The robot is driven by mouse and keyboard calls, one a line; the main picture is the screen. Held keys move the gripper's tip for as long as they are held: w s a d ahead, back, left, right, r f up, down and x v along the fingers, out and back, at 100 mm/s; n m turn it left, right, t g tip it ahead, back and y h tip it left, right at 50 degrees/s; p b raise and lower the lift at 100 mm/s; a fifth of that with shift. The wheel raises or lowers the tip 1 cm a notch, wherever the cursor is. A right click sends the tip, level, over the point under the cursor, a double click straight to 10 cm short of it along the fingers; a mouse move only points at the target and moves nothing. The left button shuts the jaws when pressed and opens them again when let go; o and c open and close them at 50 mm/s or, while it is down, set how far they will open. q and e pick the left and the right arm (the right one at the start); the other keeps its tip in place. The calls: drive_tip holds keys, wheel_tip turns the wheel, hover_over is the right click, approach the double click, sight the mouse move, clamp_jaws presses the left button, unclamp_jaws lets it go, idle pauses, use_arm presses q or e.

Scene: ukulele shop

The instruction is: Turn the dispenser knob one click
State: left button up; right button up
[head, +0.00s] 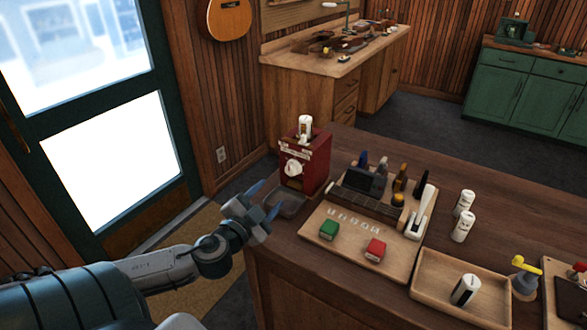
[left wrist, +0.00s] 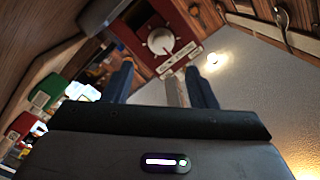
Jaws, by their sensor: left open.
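The red dispenser (head: 305,160) stands at the left end of the wooden counter, with a white knob (head: 293,169) on its front face and a white bottle-like item on top. In the left wrist view the knob (left wrist: 160,41) shows upper centre on the red front, beyond my fingertips. My left gripper (head: 264,198) is in front of and below the knob, near the dispenser's grey tray (head: 290,204). Its two blue fingers (left wrist: 160,86) are apart, and no contact with the knob shows. My right gripper is not in view.
A wooden board (head: 345,262) with a green block (head: 329,230) and a red block (head: 375,250) lies right of the dispenser. A tool rack, white bottles (head: 463,227) and a wooden tray (head: 430,293) stand further right. A glazed door is at left.

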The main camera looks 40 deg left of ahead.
sight(289, 172)
use_arm(q)
drive_tip(key=w+p, duration=0.1)
drive_tip(key=w, duration=0.1)
drive_tip(key=w+a+p, duration=0.1)
drive_tip(key=w, duration=0.2)
drive_tip(key=w+p, duration=0.1)
drive_tip(key=w, duration=0.2)
drive_tip(key=shift+w+a+r, duration=0.15)
drive_tip(key=shift+a+r, duration=0.1)
drive_tip(key=shift+r, duration=0.1)
drive_tip(key=shift+w+f, duration=0.1)
drive_tip(key=shift+w, duration=0.45)
drive_tip(key=shift+w+a+f, duration=0.1)
drive_tip(key=shift+w, duration=0.05)
drive_tip(key=c, duration=1)
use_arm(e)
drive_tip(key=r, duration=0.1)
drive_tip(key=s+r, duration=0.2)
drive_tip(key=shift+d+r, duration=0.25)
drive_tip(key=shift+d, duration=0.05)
